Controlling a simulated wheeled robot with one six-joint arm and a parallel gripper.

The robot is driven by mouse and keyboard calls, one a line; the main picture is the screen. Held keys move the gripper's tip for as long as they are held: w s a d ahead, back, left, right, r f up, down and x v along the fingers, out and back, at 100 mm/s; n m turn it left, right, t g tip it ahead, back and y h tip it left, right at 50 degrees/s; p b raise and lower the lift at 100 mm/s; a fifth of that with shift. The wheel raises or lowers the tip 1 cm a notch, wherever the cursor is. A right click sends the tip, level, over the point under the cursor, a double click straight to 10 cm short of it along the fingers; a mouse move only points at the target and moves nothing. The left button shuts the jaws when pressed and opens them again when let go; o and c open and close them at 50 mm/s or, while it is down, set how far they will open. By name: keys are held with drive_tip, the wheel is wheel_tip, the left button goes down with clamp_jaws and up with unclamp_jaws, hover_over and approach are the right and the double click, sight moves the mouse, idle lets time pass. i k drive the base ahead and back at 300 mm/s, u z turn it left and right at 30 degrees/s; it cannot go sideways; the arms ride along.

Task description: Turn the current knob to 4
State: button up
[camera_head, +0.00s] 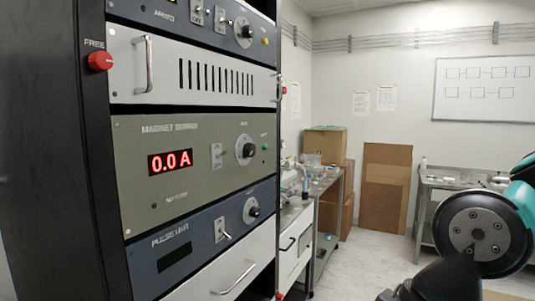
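The magnet supply (133,190) is a grey-green panel in the rack at the left. Its red display (170,163) reads 0.0 A. A dark round knob (248,150) on a pale dial sits on its right half; this looks like the current knob, but its small label and scale marks are too blurred to read. A toggle switch (216,155) is left of the knob, and a small green lamp or button (265,147) is right of it. My arm shows at the lower right, well apart from the rack. My gripper is out of view.
A blue pulse unit (176,262) with its own knob (253,210) is below; another blue unit (230,18) is above. Handles (146,65) stick out from the white panel. A red FREE knob (100,61) is on the rack's left. Open floor (365,265) lies right of the rack.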

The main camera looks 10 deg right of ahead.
sight(249, 149)
drive_tip(key=z, duration=0.8)
drive_tip(key=i, duration=0.65)
drive_tip(key=u, duration=0.85)
